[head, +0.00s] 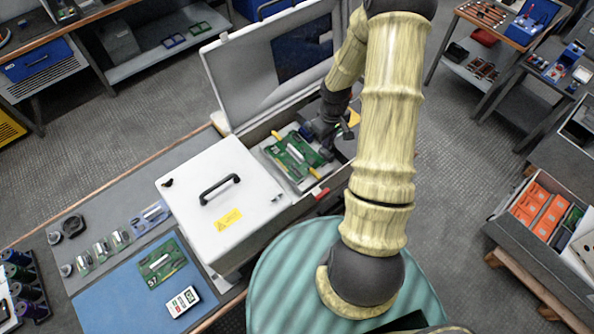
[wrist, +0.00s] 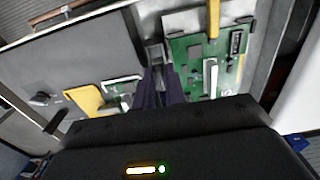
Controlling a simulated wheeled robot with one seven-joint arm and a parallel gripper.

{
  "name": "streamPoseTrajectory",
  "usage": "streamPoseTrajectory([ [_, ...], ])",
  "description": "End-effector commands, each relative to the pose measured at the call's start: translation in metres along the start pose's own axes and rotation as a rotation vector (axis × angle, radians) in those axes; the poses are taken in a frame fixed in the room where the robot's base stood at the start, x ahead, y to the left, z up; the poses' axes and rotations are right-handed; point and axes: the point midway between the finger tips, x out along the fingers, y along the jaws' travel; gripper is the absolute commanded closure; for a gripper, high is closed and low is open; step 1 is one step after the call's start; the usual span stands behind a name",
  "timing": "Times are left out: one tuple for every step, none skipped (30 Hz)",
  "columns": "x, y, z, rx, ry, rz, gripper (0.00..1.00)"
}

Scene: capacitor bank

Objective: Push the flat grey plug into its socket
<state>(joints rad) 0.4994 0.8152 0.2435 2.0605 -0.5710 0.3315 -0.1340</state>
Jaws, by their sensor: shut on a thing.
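My gripper (wrist: 163,82) reaches down into the open case, its dark fingers shut on a small grey piece (wrist: 154,54), which looks like the flat grey plug. The fingers hide part of it. In the wrist view it is beside the left edge of a green circuit board (wrist: 223,62); I cannot tell whether it touches. The board carries a black connector (wrist: 237,42) and white parts. I cannot tell which part is the socket. In the head view my gripper (head: 317,132) is at the right side of the green board (head: 290,157), and the plug cannot be made out.
The case's raised lid (head: 272,62) stands behind the board. A closed white box (head: 222,200) with a black handle is to the left. A blue mat (head: 130,285) with another board lies at front left.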

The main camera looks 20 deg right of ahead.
Motion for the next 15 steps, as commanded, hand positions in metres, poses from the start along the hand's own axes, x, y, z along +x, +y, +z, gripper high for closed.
streamPoseTrajectory([
  [0.001, -0.003, 0.000, -0.001, 0.000, 0.000, 1.00],
  [0.001, -0.004, 0.000, -0.001, 0.000, 0.001, 1.00],
  [0.001, -0.005, 0.000, -0.001, 0.000, 0.001, 1.00],
  [0.001, -0.006, -0.001, -0.001, 0.000, 0.001, 1.00],
  [0.000, -0.007, -0.001, 0.000, 0.001, 0.001, 1.00],
  [0.000, -0.009, -0.001, 0.000, 0.001, 0.001, 1.00],
  [0.000, -0.010, 0.000, 0.000, 0.001, 0.001, 1.00],
  [0.001, -0.011, 0.000, 0.000, 0.001, 0.001, 1.00],
  [0.001, -0.013, 0.000, 0.000, 0.001, 0.001, 1.00],
  [0.001, -0.014, 0.000, 0.000, 0.000, 0.001, 1.00],
  [0.001, -0.016, 0.000, 0.000, 0.000, 0.001, 1.00],
  [0.001, -0.017, 0.000, 0.000, 0.001, 0.001, 1.00],
  [0.001, -0.018, 0.000, 0.000, 0.001, 0.001, 1.00],
  [0.001, -0.019, 0.000, 0.000, 0.001, 0.001, 1.00],
  [0.001, -0.021, -0.001, 0.000, 0.001, 0.001, 1.00],
])
